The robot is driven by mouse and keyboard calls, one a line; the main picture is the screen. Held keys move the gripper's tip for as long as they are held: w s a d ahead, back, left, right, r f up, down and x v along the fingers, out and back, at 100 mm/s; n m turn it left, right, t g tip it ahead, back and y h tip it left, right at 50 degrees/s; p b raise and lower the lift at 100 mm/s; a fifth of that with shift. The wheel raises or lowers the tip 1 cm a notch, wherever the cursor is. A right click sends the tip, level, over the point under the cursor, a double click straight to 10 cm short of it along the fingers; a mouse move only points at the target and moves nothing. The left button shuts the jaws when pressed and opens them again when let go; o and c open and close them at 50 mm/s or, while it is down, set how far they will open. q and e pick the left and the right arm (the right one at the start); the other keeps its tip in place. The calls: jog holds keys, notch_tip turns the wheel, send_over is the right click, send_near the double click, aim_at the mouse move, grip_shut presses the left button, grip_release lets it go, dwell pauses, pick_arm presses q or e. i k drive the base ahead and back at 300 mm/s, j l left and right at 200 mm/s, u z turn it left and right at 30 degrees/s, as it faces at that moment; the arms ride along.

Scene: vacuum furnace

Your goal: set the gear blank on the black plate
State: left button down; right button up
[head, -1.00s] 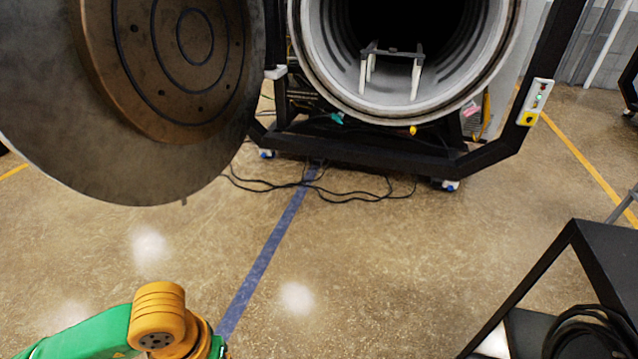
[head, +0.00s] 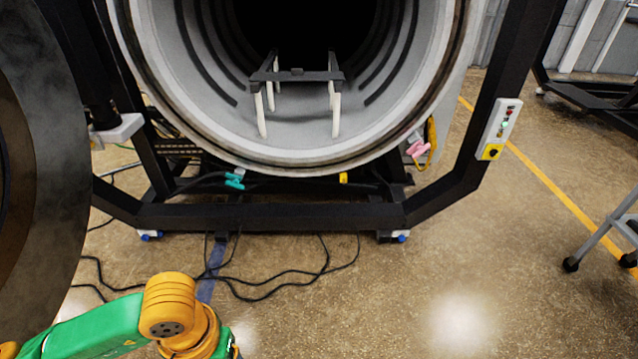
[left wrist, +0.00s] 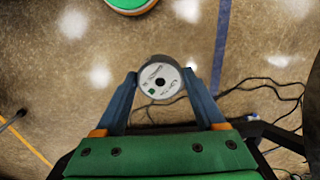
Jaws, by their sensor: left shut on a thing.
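In the left wrist view my left gripper (left wrist: 161,82) is shut on the gear blank (left wrist: 149,73), a round silvery disc with a dark centre hole, dark lettering and a small green mark. The blank sits between the two fingertips, above the floor. In the head view my left arm comes in at the bottom left, but its gripper is out of frame. The black plate (head: 296,76) rests on white posts inside the round furnace chamber, ahead of and above my arm in the picture. Its top looks bare apart from a small dark bump. My right gripper is not in view.
The furnace's pale rim (head: 290,162) surrounds the chamber opening. The open round door (head: 50,150) stands at the left. A black frame with a control box (head: 500,128) stands right. Black cables (head: 270,285) lie on the floor. A grey-legged stand (head: 605,240) is far right.

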aim_at(324, 74)
jog(key=i+j, duration=0.1)
jog(key=i, duration=2.55)
jog(key=j+u, duration=0.05)
jog(key=j, duration=0.1)
